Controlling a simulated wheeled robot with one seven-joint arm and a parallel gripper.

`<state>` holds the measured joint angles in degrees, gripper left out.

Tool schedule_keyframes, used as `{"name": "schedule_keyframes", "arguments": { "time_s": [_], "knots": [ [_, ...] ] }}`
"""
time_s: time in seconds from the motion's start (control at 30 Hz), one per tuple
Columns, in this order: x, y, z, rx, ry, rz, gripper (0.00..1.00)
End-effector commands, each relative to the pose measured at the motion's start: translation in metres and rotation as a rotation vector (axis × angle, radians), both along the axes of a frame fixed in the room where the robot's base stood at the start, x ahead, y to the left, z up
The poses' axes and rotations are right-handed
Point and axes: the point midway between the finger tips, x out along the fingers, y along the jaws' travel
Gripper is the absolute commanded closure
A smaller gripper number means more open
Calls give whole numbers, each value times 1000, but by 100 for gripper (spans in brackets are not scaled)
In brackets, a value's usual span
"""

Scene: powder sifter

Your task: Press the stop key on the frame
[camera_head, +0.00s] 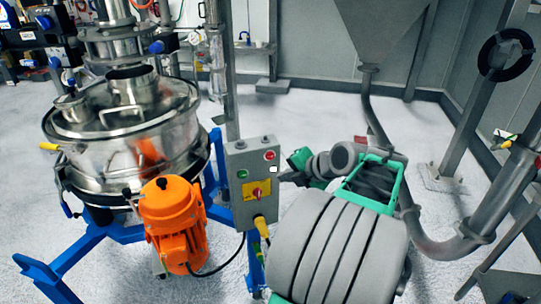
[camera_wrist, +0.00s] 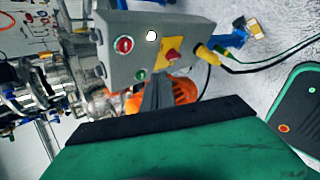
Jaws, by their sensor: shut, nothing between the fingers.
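The stop key is a round red button (camera_head: 269,156) at the upper right of a grey control box (camera_head: 236,207) on the sifter's frame. It also shows in the wrist view (camera_wrist: 124,45), on the left of the box face. My gripper (camera_head: 280,177) is shut and empty, just right of the box and a little below the red button in the head view. In the wrist view the closed fingertips (camera_wrist: 158,76) point at the box face, nearer the green button (camera_wrist: 140,75) than the red one. I cannot tell whether they touch the box.
A yellow plate with a red rotary switch (camera_head: 257,191) sits low on the box. A small white spot (camera_head: 273,169) shows at its right edge. An orange motor (camera_head: 174,225) and the steel sifter (camera_head: 125,150) stand left. A yellow cable plug (camera_head: 261,226) hangs below the box.

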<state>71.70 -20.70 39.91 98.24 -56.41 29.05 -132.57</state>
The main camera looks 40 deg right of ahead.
Motion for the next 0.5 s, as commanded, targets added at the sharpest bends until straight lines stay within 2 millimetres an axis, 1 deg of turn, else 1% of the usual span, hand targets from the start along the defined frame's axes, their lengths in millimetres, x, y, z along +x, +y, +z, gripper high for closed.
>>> {"name": "schedule_keyframes", "arguments": {
  "time_s": [0.03, 0.23, 0.27, 0.3, 0.5],
  "knots": [
    [8, -1, 4, 1, 0, 4, 100],
    [36, -12, 4, 2, 1, 4, 100],
    [40, -13, 3, 2, 2, 4, 100],
    [45, -15, -3, -1, 2, 4, 100],
    [62, -22, -2, 1, 0, 2, 100]
  ]
}}
